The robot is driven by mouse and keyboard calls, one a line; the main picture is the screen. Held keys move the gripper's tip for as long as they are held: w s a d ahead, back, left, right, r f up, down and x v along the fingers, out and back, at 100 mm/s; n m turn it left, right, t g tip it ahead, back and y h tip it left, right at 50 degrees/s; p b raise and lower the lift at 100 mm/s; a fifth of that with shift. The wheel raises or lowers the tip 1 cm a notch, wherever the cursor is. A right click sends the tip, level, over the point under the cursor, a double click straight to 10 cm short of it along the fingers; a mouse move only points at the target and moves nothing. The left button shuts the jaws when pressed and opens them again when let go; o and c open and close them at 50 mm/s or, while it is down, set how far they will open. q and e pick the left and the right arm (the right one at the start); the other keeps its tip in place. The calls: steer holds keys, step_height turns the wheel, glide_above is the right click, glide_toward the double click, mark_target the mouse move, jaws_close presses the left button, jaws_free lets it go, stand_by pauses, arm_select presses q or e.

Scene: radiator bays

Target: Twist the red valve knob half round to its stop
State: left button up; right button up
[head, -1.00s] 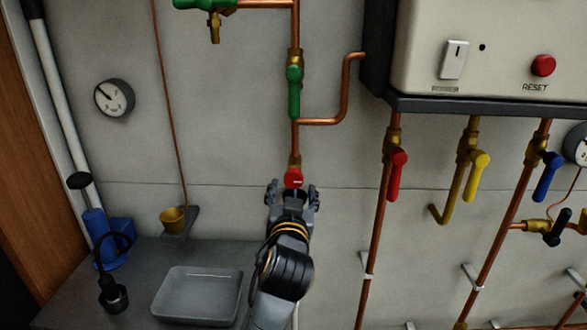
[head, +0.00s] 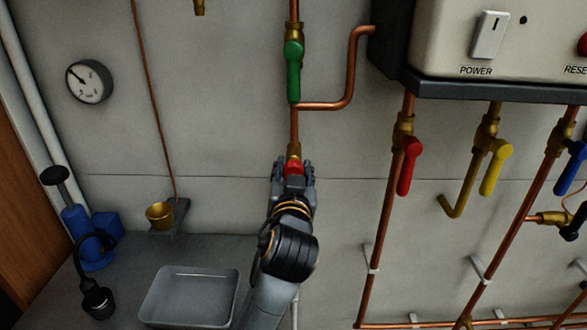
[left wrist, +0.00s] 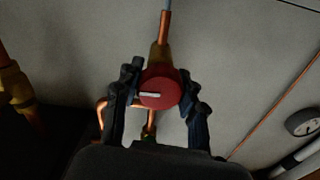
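The red valve knob (head: 293,168) sits on a brass fitting at the lower end of the copper pipe below the green-handled valve. In the left wrist view the round knob (left wrist: 160,88) faces me, with a white mark lying about level on its face. My left gripper (head: 293,170) is at the knob with one finger on each side. In the left wrist view its fingers (left wrist: 161,92) are spread around the knob and look open; whether the pads touch it is hard to tell. My right gripper is not in view.
A green lever valve (head: 293,70) is above the knob. Red (head: 410,165), yellow (head: 495,168) and blue lever valves hang at the right under a control box (head: 450,45). A grey tray (head: 190,296) and brass cup (head: 160,214) are lower left. Bare wall flanks the knob.

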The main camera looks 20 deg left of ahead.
arm_select(q)
steer(key=c, duration=0.5)
steer(key=shift+o, duration=0.2)
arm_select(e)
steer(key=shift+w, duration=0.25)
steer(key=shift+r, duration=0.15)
arm_select(q)
steer(key=shift+r+m+p, duration=0.15)
steer(key=shift+m+p, duration=0.85)
steer(key=shift+p, duration=0.15)
steer(key=m+p, duration=1)
steer(key=m, duration=0.1)
steer(key=shift+m+p, duration=0.3)
steer(key=shift+p, duration=0.05)
steer(key=shift+f+m+p, duration=0.2)
steer(key=shift+m+p, duration=1.35)
steer(key=shift+m, duration=0.65)
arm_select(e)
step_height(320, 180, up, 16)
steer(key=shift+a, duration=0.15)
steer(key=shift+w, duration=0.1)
